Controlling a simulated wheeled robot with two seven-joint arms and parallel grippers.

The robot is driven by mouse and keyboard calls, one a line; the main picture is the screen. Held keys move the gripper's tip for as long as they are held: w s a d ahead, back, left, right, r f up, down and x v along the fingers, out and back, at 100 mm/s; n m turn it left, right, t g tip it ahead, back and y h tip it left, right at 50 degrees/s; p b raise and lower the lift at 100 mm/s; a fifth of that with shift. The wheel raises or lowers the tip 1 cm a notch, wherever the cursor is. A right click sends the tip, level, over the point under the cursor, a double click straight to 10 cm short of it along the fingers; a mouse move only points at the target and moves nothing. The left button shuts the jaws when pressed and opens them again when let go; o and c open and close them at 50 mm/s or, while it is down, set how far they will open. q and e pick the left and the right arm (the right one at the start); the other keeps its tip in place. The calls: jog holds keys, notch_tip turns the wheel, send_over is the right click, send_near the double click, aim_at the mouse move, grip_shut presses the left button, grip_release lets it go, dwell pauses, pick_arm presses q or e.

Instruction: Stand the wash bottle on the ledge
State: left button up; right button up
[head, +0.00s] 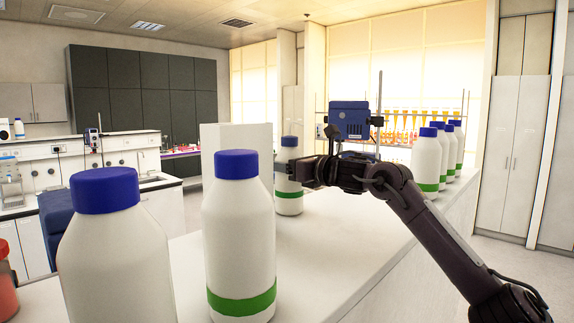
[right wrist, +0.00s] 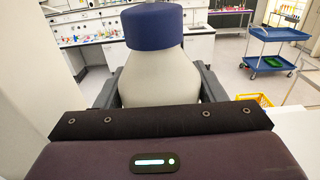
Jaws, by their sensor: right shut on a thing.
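The wash bottle (head: 289,203) is white with a blue cap and a green band. It is upright over the far part of the white ledge (head: 335,245); I cannot tell whether its base touches. My right gripper (head: 292,171) comes in from the right and is shut on the bottle's upper body. In the right wrist view the bottle (right wrist: 160,78) fills the space between the two dark fingers, its blue cap above them. My left gripper is not in view.
Two similar bottles stand close in front, a left one (head: 105,255) and a middle one (head: 240,250). Several more (head: 427,160) stand in a row at the right. A white block (head: 235,137) rises behind the held bottle. Bare ledge lies between the middle bottle and my right arm.

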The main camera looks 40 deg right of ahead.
jog(key=o, duration=1.1)
jog(key=shift+f, duration=0.1)
jog(key=shift+c, duration=0.2)
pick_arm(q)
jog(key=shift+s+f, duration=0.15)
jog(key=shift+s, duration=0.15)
pick_arm(e)
jog(key=o, duration=0.3)
jog(key=shift+o, duration=0.2)
pick_arm(q)
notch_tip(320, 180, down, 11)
jog(key=b, duration=1.1)
pick_arm(e)
jog(key=s+d, duration=0.1)
jog(key=s, duration=1.1)
jog(key=shift+r, duration=0.2)
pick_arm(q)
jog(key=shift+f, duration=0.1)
pick_arm(e)
jog(key=shift+f, duration=0.1)
